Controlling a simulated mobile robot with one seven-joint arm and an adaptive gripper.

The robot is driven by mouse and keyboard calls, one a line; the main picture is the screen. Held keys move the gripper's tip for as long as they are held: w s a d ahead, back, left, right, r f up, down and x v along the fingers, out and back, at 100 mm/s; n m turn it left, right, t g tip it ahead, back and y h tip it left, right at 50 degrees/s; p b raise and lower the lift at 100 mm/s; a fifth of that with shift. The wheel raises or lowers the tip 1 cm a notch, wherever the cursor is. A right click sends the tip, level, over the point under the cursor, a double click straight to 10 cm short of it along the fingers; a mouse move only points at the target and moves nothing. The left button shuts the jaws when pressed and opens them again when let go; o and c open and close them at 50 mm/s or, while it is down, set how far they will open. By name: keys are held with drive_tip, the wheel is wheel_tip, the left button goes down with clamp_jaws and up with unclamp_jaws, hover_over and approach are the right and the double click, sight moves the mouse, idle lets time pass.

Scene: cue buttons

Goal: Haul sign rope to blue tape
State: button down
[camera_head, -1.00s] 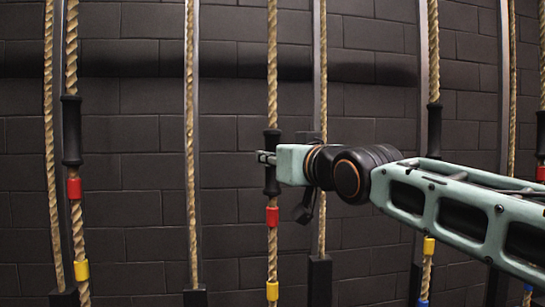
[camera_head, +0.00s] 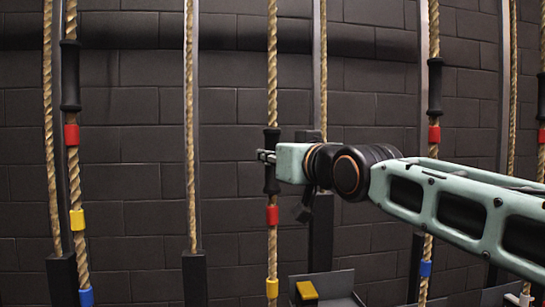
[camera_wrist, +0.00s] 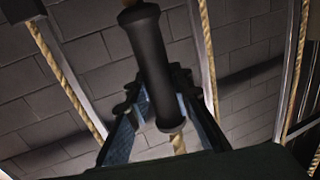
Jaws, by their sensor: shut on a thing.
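My gripper (camera_head: 265,156) is shut on the black handle (camera_head: 271,183) of the middle rope (camera_head: 272,70). In the wrist view the handle (camera_wrist: 155,65) sits between the two fingers (camera_wrist: 168,118), with rope showing at its lower end. Below the handle, this rope carries red tape (camera_head: 272,215) and yellow tape (camera_head: 272,288). No blue tape shows on this rope within view. Blue tape shows on the left rope (camera_head: 86,297) and on a right rope (camera_head: 426,268). I cannot tell from a label which is the sign rope.
Other handled ropes hang at left (camera_head: 70,75) and right (camera_head: 434,90). Dark posts with black blocks (camera_head: 194,275) stand by thinner ropes. A dark box with a yellow-topped part (camera_head: 307,290) is low in the middle. A dark brick wall (camera_head: 130,120) is behind.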

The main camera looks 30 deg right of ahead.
drive_tip(key=c, duration=1.7)
unclamp_jaws()
drive_tip(key=shift+s, duration=0.1)
drive_tip(key=s, duration=1.2)
drive_tip(key=shift+a, duration=0.1)
drive_tip(key=shift+w, duration=0.1)
